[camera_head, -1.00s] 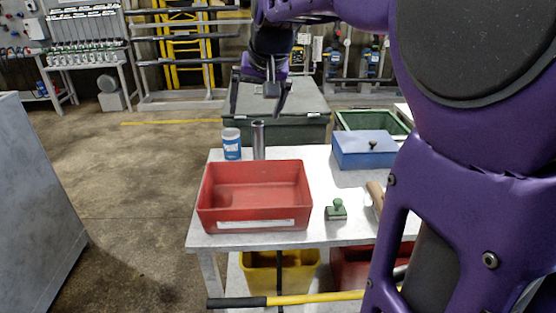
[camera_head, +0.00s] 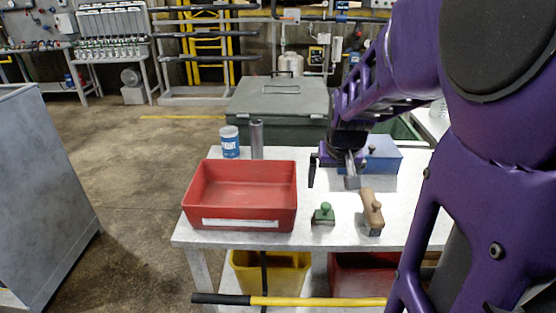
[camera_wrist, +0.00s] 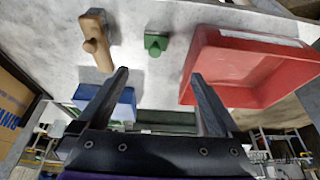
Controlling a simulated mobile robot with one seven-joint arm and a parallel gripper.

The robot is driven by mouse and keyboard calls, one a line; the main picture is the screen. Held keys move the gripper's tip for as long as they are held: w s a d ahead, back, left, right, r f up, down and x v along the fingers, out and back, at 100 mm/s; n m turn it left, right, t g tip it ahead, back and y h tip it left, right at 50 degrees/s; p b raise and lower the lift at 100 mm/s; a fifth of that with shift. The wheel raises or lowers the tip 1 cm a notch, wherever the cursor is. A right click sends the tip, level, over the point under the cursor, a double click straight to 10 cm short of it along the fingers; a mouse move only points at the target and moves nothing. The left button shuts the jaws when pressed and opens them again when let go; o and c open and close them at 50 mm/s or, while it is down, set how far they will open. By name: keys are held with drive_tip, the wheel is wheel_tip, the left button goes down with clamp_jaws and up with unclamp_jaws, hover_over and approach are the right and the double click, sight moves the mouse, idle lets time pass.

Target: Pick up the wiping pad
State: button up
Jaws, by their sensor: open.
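A small green block with a round knob on top (camera_head: 323,214), which looks like the wiping pad, sits on the grey table just right of the red bin. It also shows in the wrist view (camera_wrist: 156,43), near the top and between the lines of my fingers. My gripper (camera_head: 332,178) is open and empty above the table, behind the green pad and in front of the blue box. In the wrist view my two fingers (camera_wrist: 160,76) are spread wide, with nothing between them. The pad stands apart from both fingers.
A wooden-handled brush (camera_head: 372,212) lies right of the pad. The red bin (camera_head: 240,222) is on its left, and a blue box with a knob (camera_head: 384,158) stands behind. A blue-and-white can (camera_head: 230,142) and a metal cylinder (camera_head: 257,139) stand at the back left.

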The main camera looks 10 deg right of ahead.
drive_tip(key=b, duration=0.2)
approach(326, 210)
drive_tip(key=x, duration=0.6)
drive_tip(key=shift+s+a+f, duration=0.1)
drive_tip(key=shift+a, duration=0.1)
drive_tip(key=shift+d+b+x, duration=0.15)
drive_tip(key=shift+b+x, duration=0.25)
drive_tip(key=shift+x, duration=1.05)
drive_tip(key=shift+d+b+x, duration=0.1)
drive_tip(key=shift+b+x, duration=0.25)
drive_tip(key=shift+x, duration=1.1)
drive_tip(key=shift+c, duration=0.2)
